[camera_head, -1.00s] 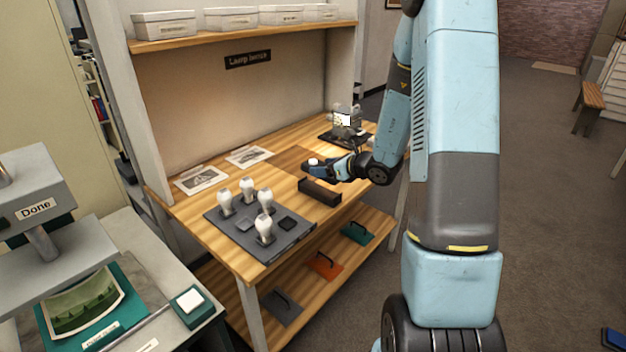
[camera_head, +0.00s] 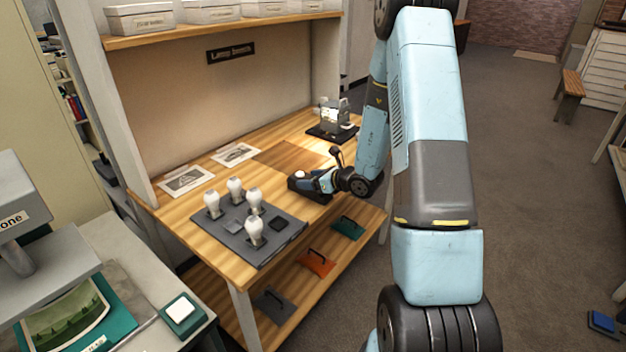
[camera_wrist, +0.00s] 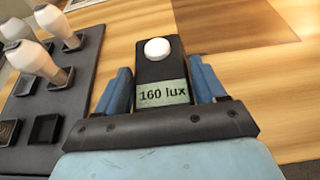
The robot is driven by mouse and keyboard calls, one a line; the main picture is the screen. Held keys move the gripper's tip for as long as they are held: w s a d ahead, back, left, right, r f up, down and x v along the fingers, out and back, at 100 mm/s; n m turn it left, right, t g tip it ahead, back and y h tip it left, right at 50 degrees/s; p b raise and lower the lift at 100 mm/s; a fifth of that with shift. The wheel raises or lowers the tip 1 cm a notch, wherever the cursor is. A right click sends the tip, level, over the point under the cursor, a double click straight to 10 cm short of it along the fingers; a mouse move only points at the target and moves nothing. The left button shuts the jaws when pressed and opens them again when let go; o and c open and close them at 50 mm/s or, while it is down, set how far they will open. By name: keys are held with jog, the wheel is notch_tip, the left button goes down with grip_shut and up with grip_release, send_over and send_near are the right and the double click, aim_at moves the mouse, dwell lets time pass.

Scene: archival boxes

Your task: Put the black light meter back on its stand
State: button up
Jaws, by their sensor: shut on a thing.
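The black light meter (camera_wrist: 158,64) has a white dome and a pale green display reading "160 lux". In the wrist view it lies between the blue fingers of my gripper (camera_wrist: 162,88), which are shut on its sides. In the head view my gripper (camera_head: 312,180) holds the meter, whose white dome (camera_head: 299,174) shows at the front of the workbench. The dark block-like stand (camera_head: 318,197) is low under the gripper and partly hidden by it. The meter overlaps the stand in this view; I cannot tell whether they touch. The stand is not distinguishable in the wrist view.
A grey tray (camera_head: 236,247) with several white bulbs stands left of the gripper. A small device on a black base (camera_head: 331,133) stands at the bench's back right. Printed sheets (camera_head: 187,180) lie at the back left. Bare wood (camera_head: 290,152) lies behind the gripper.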

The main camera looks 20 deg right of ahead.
jog(key=o, duration=1.2)
jog(key=shift+o, duration=0.2)
jog(key=v, duration=1.1)
jog(key=s+a+r+n+g+y, duration=0.1)
jog(key=s+a+r+n+g, duration=0.7)
jog(key=s+a+r+n, duration=0.6)
jog(key=s+d+r+n+t+h, duration=0.1)
jog(key=s+d+r+n+h, duration=0.3)
jog(key=s+r+n, duration=0.2)
jog(key=s+d+r+n+t+h, duration=0.1)
jog(key=s+d+r+n+h, duration=0.3)
jog(key=s+r+n, duration=0.3)
jog(key=shift+s+n+t+h, duration=0.4)
jog(key=shift+s+n, duration=0.2)
jog(key=shift+n, duration=0.3)
